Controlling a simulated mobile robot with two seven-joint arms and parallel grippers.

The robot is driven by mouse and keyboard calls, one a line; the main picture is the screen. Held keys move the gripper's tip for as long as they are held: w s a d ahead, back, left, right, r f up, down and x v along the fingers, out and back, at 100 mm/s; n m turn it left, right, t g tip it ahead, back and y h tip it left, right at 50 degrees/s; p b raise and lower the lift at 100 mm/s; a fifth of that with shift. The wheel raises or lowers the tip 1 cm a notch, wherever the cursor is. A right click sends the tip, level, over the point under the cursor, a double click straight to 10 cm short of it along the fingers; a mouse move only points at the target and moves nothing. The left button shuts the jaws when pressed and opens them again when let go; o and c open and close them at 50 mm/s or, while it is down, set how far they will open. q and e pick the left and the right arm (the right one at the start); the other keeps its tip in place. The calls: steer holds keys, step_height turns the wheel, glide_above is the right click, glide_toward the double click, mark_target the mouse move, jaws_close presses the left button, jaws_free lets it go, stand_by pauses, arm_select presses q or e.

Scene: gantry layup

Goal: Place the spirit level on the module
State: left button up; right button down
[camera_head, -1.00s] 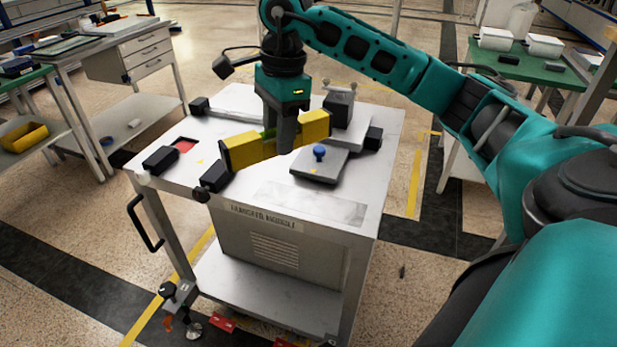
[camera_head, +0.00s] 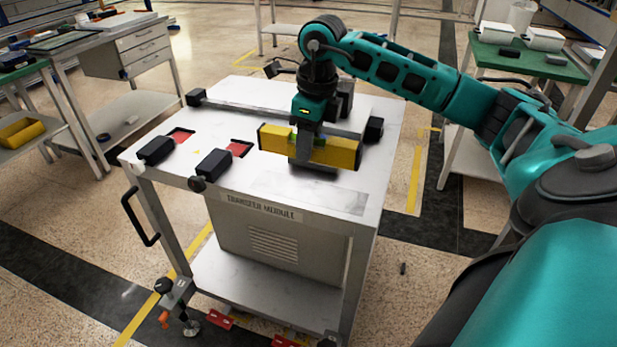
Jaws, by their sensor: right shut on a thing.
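The yellow spirit level (camera_head: 343,152) is held by my right gripper (camera_head: 307,152), which is shut around its middle. The level lies crosswise over the right-hand part of the top of the cart labelled TRANSFER MODULE (camera_head: 300,216). It looks about level with the top; I cannot tell whether its underside touches anything. A grey plate (camera_head: 318,169) shows only as a strip under the level, and its blue knob is hidden. My left gripper is not in view.
Black blocks (camera_head: 214,164) and (camera_head: 156,150) stand at the front left of the top, near red-lined recesses (camera_head: 239,149). Another black block (camera_head: 374,129) stands at the right edge. The top's front strip is clear. A green table (camera_head: 508,62) stands behind right.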

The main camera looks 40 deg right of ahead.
glide_above(307, 191)
step_height(307, 191, down, 4)
steer(key=shift+s+d+f, duration=0.15)
steer(key=shift+f, duration=0.05)
arm_select(q)
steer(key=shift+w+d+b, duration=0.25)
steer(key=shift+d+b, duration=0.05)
steer(key=shift+b, duration=0.15)
arm_select(e)
steer(key=shift+f, duration=2.25)
steer(key=shift+f, duration=0.15)
steer(key=c, duration=0.7)
jaws_free()
